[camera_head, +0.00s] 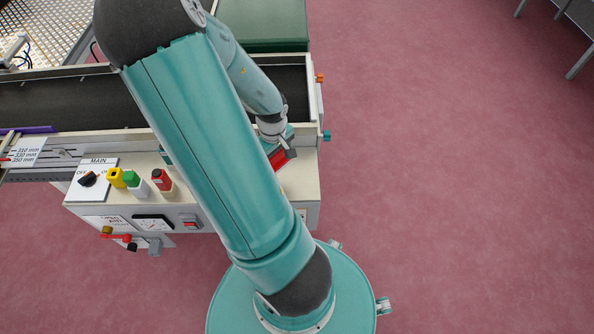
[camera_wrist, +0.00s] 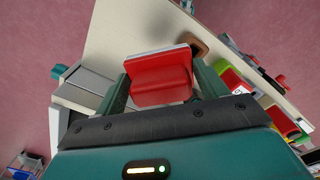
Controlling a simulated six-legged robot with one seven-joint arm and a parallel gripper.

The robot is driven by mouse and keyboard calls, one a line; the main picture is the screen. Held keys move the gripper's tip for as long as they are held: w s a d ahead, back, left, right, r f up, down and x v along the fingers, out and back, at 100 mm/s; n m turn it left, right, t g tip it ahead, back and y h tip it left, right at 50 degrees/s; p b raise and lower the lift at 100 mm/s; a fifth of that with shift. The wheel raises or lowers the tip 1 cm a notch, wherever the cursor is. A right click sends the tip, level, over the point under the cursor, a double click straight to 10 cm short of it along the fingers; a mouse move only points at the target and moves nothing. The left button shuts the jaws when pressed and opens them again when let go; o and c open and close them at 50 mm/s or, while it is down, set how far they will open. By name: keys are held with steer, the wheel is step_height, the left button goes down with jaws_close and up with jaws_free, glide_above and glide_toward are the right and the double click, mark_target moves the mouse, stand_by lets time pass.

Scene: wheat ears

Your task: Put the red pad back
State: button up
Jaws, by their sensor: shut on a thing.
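The red pad (camera_wrist: 162,82) is a red block with a pale edge along its far side. It sits between the two green fingers of my gripper (camera_wrist: 161,88) in the wrist view, and my gripper is shut on it. In the head view the red pad (camera_head: 279,158) shows as a small red patch below the end of my arm, at the right end of the machine's pale top. My gripper is mostly hidden there. I cannot tell whether the pad touches the surface.
The pale machine top (camera_head: 302,178) carries a black main switch (camera_head: 88,179), yellow and green buttons (camera_head: 124,179) and a red button (camera_head: 161,179). A brown oval (camera_wrist: 193,43) lies just beyond the pad. A dark belt (camera_head: 60,104) runs behind. Open floor lies right.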

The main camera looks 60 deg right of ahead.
steer(key=s+d+f, duration=0.1)
steer(key=f, duration=0.1)
steer(key=s+d+f, duration=0.1)
steer(key=s+f, duration=0.1)
steer(key=s+d+f, duration=0.1)
steer(key=s+f, duration=0.1)
steer(key=shift+d+f, duration=0.2)
steer(key=shift+d, duration=0.2)
steer(key=shift+d+f, duration=0.1)
steer(key=shift+f, duration=1.55)
steer(key=shift+f, duration=0.15)
steer(key=o, duration=0.9)
step_height(320, 180, up, 12)
steer(key=shift+r, duration=0.2)
